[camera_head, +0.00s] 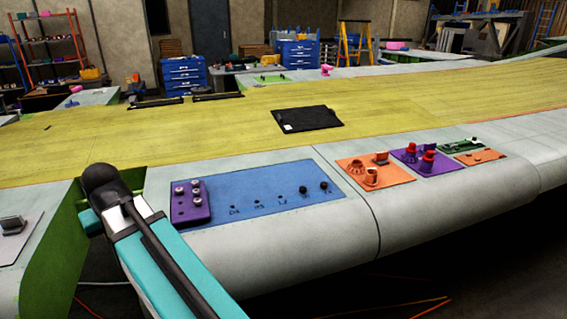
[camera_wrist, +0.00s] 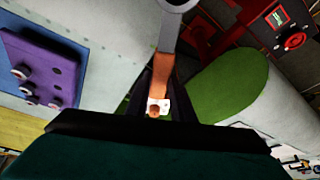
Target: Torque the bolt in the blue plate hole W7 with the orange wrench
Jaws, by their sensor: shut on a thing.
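The orange wrench (camera_wrist: 184,70) is in my gripper (camera_wrist: 166,92) in the wrist view. The jaws are shut on its orange handle, and its grey head reaches past the top edge of the picture. The blue plate (camera_head: 262,184) lies on the grey wing edge in the head view. It has a row of small dark holes along its near side, and two dark bolts (camera_head: 323,186) stand near its right end. The hole labels are too small to read, so I cannot tell which is W7. In the head view my arm hides the gripper and wrench.
A purple block (camera_head: 204,213) with several silver bolts sits at the plate's left end; it also shows in the wrist view (camera_wrist: 32,78). Orange (camera_head: 347,174) and purple (camera_head: 407,154) mats with fittings lie to the right. A black mat (camera_head: 318,117) lies on the yellow skin behind.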

